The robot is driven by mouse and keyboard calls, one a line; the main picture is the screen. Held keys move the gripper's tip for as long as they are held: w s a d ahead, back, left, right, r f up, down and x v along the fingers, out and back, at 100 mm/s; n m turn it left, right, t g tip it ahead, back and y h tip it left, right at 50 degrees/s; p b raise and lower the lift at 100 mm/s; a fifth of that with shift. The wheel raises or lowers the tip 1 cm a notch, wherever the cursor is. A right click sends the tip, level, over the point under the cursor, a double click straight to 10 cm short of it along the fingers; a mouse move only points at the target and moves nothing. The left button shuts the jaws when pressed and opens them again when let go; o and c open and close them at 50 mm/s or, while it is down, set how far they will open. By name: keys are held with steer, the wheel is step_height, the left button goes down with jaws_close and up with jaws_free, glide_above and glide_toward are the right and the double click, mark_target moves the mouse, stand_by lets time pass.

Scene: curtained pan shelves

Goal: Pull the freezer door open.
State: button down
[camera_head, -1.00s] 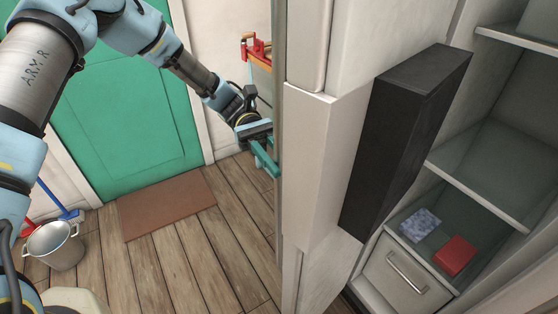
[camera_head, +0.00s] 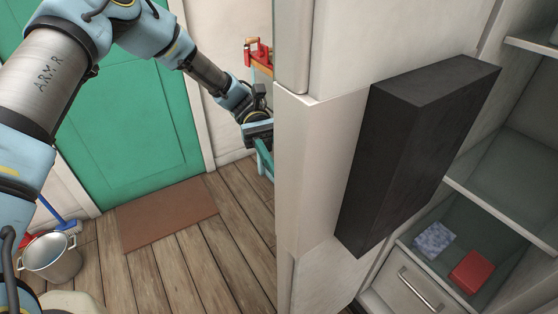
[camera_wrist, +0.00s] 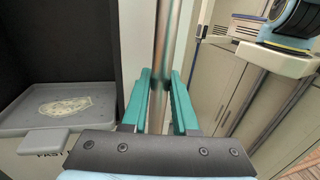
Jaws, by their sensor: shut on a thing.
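The freezer door (camera_head: 310,175) is a pale panel standing open, edge-on to the middle of the head view, with a black block-shaped part (camera_head: 415,150) on its inner side. My gripper (camera_head: 264,158) is at the door's far side, its teal fingers partly hidden behind the door edge. In the wrist view my gripper (camera_wrist: 160,85) is shut on the door handle (camera_wrist: 162,45), an upright round metal bar between the teal fingers. To the right of the door, an open compartment shows glassy shelves (camera_head: 500,205) and a drawer (camera_head: 405,285).
A blue speckled pack (camera_head: 433,240) and a red box (camera_head: 472,270) lie in the compartment. A metal bucket (camera_head: 50,258) stands at lower left. A brown mat (camera_head: 165,213) lies before a green door (camera_head: 130,110). The wrist view shows a grey tray (camera_wrist: 65,108) at left. Wood floor between is clear.

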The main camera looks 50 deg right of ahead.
steer(key=c, duration=0.7)
jaws_free()
steer(key=b+v, duration=0.3)
steer(key=v, duration=0.7)
steer(key=shift+w+d+b, duration=0.2)
steer(key=shift+w+b, duration=0.1)
steer(key=shift+w, duration=0.05)
